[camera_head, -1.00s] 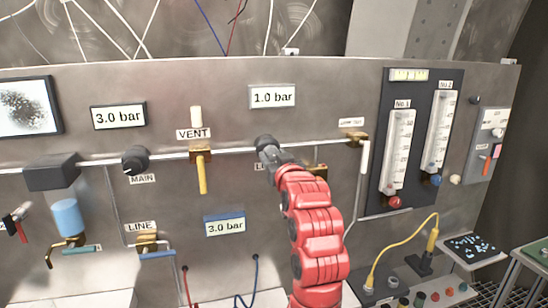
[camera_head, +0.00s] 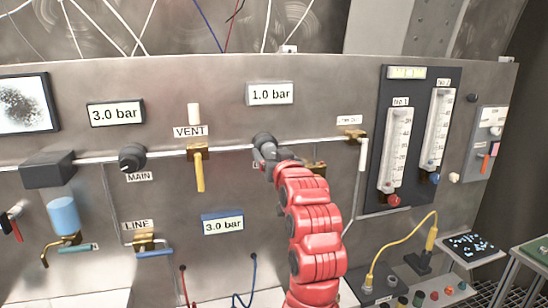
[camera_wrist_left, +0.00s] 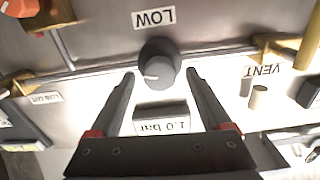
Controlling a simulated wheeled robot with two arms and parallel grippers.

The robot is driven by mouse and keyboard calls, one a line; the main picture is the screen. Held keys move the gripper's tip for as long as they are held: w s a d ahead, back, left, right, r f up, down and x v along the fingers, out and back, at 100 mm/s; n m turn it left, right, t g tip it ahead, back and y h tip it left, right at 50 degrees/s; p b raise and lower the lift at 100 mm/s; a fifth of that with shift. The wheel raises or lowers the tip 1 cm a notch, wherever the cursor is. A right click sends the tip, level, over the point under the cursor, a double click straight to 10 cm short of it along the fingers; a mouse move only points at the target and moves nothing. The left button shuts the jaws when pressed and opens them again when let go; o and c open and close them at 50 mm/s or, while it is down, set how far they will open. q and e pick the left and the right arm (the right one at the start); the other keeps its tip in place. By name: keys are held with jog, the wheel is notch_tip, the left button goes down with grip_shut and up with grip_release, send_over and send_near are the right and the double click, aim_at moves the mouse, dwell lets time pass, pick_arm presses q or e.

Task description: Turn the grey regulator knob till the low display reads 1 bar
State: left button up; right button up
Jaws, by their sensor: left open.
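The grey regulator knob (camera_head: 264,140) sits on the pipe of the steel panel, below a display (camera_head: 270,93) that reads 1.0 bar. In the left wrist view the knob (camera_wrist_left: 159,65) appears upside down beside its LOW label (camera_wrist_left: 153,17), with the 1.0 bar display (camera_wrist_left: 162,117) below it. My left gripper (camera_head: 268,160) is at the knob in the head view. In the left wrist view its two fingers (camera_wrist_left: 160,75) are open, one at each side of the knob, with gaps showing. The LOW label is mostly hidden by my arm in the head view. My right gripper is not in view.
A MAIN knob (camera_head: 132,157) and a yellow VENT lever (camera_head: 200,170) are left of the knob. Displays (camera_head: 116,114) and (camera_head: 223,223) read 3.0 bar. Two flow tubes (camera_head: 396,150) stand on a dark plate at right. A yellow cable (camera_head: 405,231) hangs lower right.

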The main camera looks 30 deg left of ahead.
pick_arm(q)
jog(key=b+v, duration=0.4)
jog(key=v, duration=1.3)
jog(key=shift+s, duration=0.2)
jog(key=shift+d, duration=0.15)
